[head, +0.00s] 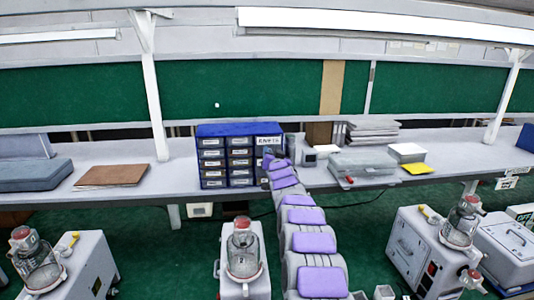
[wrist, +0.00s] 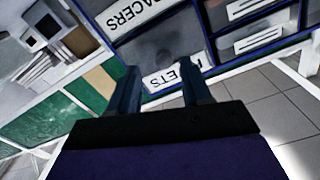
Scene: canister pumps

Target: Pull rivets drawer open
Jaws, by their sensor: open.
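A blue drawer cabinet (head: 222,130) with rows of labelled drawers stands on the bench in the head view. My gripper (head: 270,153) is at the cabinet's right side there, hiding part of the right column. In the wrist view, which looks upside down, my gripper (wrist: 158,82) is open, its two dark fingers apart. Between and behind the fingers shows a white label (wrist: 172,78) ending in "ETS", partly hidden by the fingers, on the rivets drawer. A drawer front labelled "...ACERS" (wrist: 122,12) lies beyond it in the picture. I cannot tell whether the fingers touch the drawer.
A brown folder (head: 112,175) lies on the bench at left. Canister pumps (head: 243,255) stand in front, on both sides of my arm.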

